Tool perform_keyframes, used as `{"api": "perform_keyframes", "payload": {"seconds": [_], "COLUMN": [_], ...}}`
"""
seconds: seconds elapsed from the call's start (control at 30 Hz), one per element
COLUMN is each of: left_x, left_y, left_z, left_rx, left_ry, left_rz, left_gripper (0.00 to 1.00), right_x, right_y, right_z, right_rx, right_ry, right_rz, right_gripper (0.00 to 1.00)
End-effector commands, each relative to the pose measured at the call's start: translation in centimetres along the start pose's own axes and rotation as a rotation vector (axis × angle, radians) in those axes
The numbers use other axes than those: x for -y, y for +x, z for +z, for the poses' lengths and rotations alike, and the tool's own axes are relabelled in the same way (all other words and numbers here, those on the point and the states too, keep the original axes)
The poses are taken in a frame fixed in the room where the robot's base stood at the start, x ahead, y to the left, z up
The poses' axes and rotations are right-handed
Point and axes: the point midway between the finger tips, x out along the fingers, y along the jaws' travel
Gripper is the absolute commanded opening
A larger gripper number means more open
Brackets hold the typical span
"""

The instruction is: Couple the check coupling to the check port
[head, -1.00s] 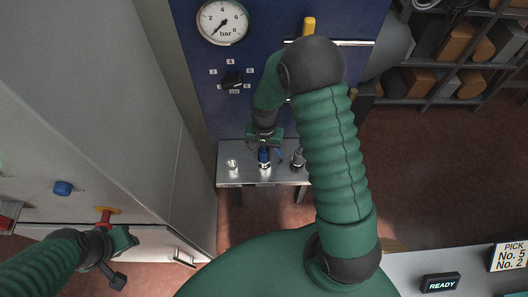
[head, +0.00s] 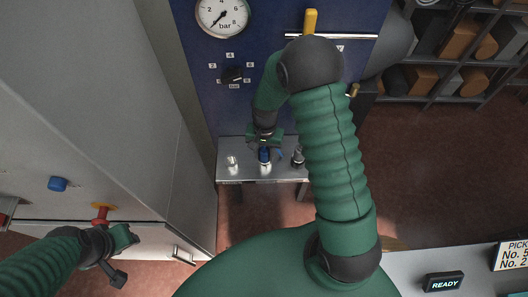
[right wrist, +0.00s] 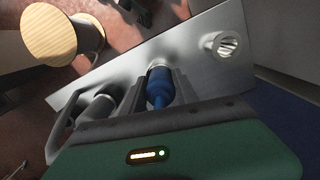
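A blue coupling-like piece (head: 264,155) stands upright on a small metal bench (head: 250,181) and also shows in the right wrist view (right wrist: 160,88). I cannot tell if it is the check coupling. My right gripper (head: 264,143) is above it, with one finger (right wrist: 160,92) on each side; whether they touch it is unclear. A short silver fitting (head: 232,161), with a slotted end in the right wrist view (right wrist: 222,44), is to its left, perhaps the port. A grey cylinder (head: 298,157) is to its right. My left gripper (head: 124,238) is beside a red knob (head: 101,213); its fingers are unclear.
A blue panel (head: 300,90) with a bar gauge (head: 222,14), selector knob (head: 232,75) and yellow handle (head: 310,20) rises behind the bench. A grey cabinet (head: 90,110) with a blue knob (head: 58,184) is at left. Shelves with rolls (head: 460,40) are at back right.

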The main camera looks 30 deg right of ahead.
Motion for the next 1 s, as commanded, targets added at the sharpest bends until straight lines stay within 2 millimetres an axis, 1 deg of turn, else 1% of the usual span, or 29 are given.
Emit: {"api": "perform_keyframes", "payload": {"seconds": [0.03,0.17,0.47,0.57,0.67,1.0], "left_x": [0.0,0.0,0.0,0.0,0.0,0.0], "left_y": [-0.1,-0.1,0.0,0.2,0.7,2.4], "left_z": [0.0,0.0,0.0,0.1,0.2,0.6], "left_rx": [0.0,0.0,0.0,0.0,0.0,0.0], "left_ry": [0.0,0.0,0.0,0.0,0.0,0.0], "left_rz": [0.0,0.0,0.0,0.0,0.0,0.0], "left_gripper": [0.36,0.36,0.36,0.36,0.36,0.36], "right_x": [0.0,0.0,0.0,0.0,0.1,0.1], "right_y": [-0.1,-0.1,-0.1,-0.9,-2.9,-12.7], "right_z": [0.0,0.0,0.0,-0.1,-0.1,-0.2], "right_rx": [-0.001,0.0,0.0,-0.002,-0.005,-0.006], "right_ry": [0.0,0.0,0.0,0.0,0.0,0.0], "right_rz": [0.0,0.0,0.0,-0.001,-0.003,-0.003], "right_gripper": [0.43,0.59,0.59,0.59,0.59,0.59]}}
